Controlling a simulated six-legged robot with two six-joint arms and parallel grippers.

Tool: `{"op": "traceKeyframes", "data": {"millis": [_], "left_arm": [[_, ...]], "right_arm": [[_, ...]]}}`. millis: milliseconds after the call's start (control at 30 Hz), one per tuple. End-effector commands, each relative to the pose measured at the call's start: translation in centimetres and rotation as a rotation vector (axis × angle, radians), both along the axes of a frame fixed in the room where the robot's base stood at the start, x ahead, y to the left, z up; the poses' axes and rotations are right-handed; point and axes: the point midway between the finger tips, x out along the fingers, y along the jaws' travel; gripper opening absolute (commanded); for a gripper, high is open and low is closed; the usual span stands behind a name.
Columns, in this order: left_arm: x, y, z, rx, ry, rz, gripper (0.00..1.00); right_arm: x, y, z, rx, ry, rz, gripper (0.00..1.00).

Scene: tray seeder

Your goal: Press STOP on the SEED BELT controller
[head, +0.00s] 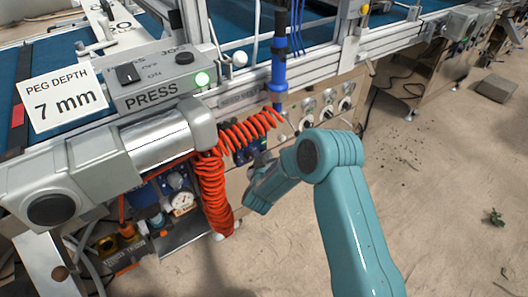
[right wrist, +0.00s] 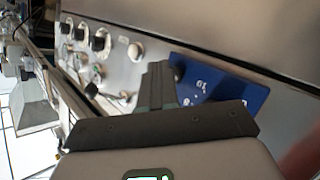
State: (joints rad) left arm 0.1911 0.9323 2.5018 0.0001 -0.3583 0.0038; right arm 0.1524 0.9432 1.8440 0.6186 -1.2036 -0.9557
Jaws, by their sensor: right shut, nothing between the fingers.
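My right arm, teal, reaches in from the bottom of the head view, and its small gripper (head: 260,160) is close to the front panel (head: 318,112) with its row of dials. In the right wrist view the fingers (right wrist: 158,82) are shut and empty, pointing at the panel (right wrist: 112,72). A blue unit (right wrist: 215,88) with white marks is just beyond and right of the fingertips; part of it also shows behind the gripper in the head view (head: 243,153). Whether the fingertips touch anything is unclear. My left gripper is not in view.
An orange coiled hose (head: 213,185) hangs just left of my right gripper. A grey PRESS box (head: 150,87) with a lit green lamp and a "7 mm" card (head: 62,97) is farther left. A blue cylinder (head: 278,75) stands above the panel. The sandy floor to the right is mostly clear.

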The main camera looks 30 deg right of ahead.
Motion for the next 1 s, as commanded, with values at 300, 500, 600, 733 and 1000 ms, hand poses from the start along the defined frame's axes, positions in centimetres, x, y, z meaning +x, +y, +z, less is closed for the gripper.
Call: {"op": "traceKeyframes", "data": {"millis": [300, 500, 600, 733, 1000], "left_arm": [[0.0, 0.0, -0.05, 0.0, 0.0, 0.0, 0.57], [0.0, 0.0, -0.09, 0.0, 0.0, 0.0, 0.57], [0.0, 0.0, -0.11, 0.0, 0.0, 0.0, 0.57], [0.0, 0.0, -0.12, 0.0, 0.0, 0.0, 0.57], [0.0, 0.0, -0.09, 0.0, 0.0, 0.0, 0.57]], "right_arm": [[0.29, 0.01, 0.0, 0.0, -0.001, 0.0, 0.0], [0.54, 0.04, 0.01, 0.001, -0.001, 0.0, 0.0], [0.65, 0.06, 0.0, 0.001, -0.001, 0.0, 0.0], [0.74, 0.07, 0.0, 0.0, 0.0, 0.001, 0.0], [0.67, 0.05, 0.02, 0.0, 0.0, 0.0, 0.0]]}}
